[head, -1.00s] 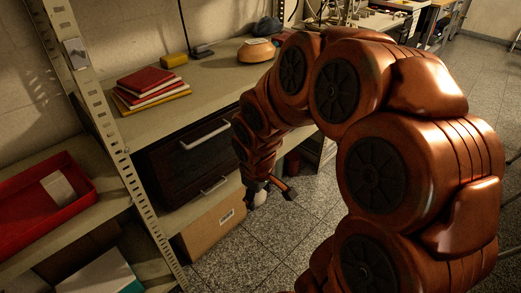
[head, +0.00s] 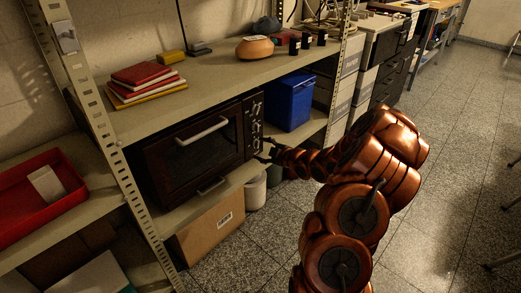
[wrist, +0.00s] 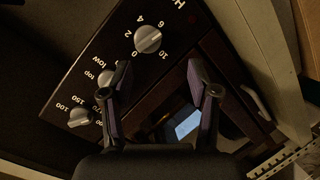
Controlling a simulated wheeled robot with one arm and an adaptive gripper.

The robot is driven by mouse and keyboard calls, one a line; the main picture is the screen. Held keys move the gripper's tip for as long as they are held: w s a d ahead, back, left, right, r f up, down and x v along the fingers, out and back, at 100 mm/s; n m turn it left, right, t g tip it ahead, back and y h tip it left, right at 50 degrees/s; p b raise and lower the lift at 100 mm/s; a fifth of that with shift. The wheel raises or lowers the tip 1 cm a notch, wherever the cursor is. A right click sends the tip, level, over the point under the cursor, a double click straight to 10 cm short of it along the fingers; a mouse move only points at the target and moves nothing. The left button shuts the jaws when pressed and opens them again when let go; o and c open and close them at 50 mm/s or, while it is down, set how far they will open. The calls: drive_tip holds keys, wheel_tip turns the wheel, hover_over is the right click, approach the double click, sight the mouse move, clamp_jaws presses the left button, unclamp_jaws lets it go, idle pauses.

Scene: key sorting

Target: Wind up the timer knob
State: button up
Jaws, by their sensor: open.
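The dark toaster oven (head: 190,150) sits on the middle shelf, with a column of knobs on its right side. In the wrist view its panel is tilted. A silver knob (wrist: 148,39) ringed by numbers including 0, 2, 4, 6 and 10 looks like the timer knob. A second knob (wrist: 106,78) is by the word "low", partly behind a finger, and a third knob (wrist: 80,117) is by 100 and 150. My gripper (wrist: 158,72) is open and empty, facing the panel, its fingertips below the numbered knob in the picture. In the head view my gripper (head: 268,150) is near the oven's lower right front.
A blue bin (head: 290,102) stands right of the oven. A cardboard box (head: 210,228) and a white container (head: 256,190) are below. The metal shelf post (head: 110,140) rises at the left. The floor at right is open.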

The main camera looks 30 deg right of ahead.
sight(258, 145)
drive_tip(key=s+d+f+n+t+y+b, duration=0.1)
drive_tip(key=s+d+f+n+t, duration=0.1)
drive_tip(key=s+d+t, duration=0.15)
drive_tip(key=shift+w+a+r+b, duration=0.1)
drive_tip(key=shift+w+a+b, duration=0.25)
drive_tip(key=shift+w, duration=0.85)
drive_tip(key=shift+w+a+r+b, duration=0.1)
drive_tip(key=shift+w+a+b, duration=0.3)
drive_tip(key=shift+w, duration=0.8)
drive_tip(key=shift+w+a+b, duration=0.3)
drive_tip(key=shift+w+a, duration=0.05)
drive_tip(key=shift+w, duration=0.85)
drive_tip(key=c, duration=1.1)
drive_tip(key=shift+c, duration=0.2)
drive_tip(key=o, duration=1.1)
drive_tip(key=shift+o, duration=0.2)
drive_tip(key=shift+s, duration=0.1)
